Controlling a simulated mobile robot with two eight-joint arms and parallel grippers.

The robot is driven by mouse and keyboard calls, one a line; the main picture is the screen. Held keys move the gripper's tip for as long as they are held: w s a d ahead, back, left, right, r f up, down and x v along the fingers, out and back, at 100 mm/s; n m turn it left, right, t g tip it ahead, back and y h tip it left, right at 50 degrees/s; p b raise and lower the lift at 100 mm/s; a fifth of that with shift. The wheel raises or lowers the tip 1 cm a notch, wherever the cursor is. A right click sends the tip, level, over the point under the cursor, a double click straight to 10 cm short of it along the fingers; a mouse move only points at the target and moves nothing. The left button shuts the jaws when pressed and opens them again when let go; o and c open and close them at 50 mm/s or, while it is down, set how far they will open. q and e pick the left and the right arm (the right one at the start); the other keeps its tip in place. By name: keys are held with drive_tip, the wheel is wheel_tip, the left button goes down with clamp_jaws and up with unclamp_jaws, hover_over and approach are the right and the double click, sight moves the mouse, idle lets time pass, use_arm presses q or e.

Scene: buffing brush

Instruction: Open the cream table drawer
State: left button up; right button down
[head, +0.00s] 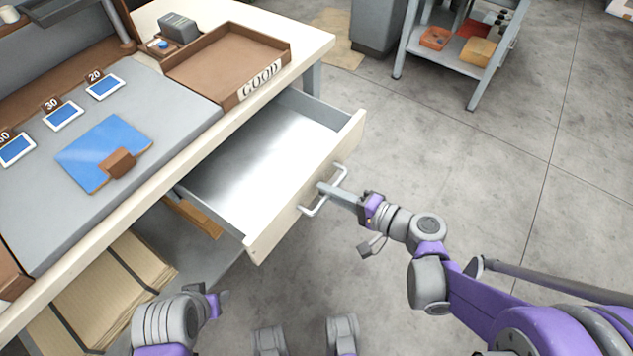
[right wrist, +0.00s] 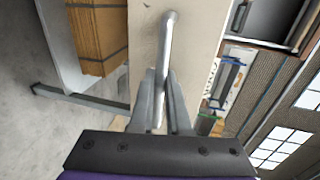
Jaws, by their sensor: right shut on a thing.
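The cream table drawer (head: 305,190) is pulled well out from under the table, and its grey metal interior shows empty in the head view. Its front carries a silver bar handle (head: 325,193). My right gripper (head: 326,188) is shut on the handle near its middle. In the right wrist view the two fingers (right wrist: 162,100) close around the handle bar (right wrist: 168,50), with the cream drawer front (right wrist: 143,35) behind it. My left gripper (head: 215,303) is low at the bottom of the head view, away from the drawer, and its fingers do not show clearly.
On the table are a brown tray marked GOOD (head: 225,60), a blue sheet (head: 90,160) with a brown block (head: 118,163), and several number cards. Cardboard (head: 95,295) lies on the lower shelf. A grey cart (head: 455,50) stands at the back. The floor (head: 450,140) right of the drawer is clear.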

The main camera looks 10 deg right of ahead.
drive_tip(key=shift+f+v, duration=0.25)
drive_tip(key=shift+v, duration=0.95)
drive_tip(key=shift+f+v, duration=0.25)
drive_tip(key=shift+v, duration=0.95)
drive_tip(key=shift+s+d, duration=0.1)
drive_tip(key=c, duration=0.9)
unclamp_jaws()
drive_tip(key=p+v, duration=0.2)
drive_tip(key=v, duration=0.9)
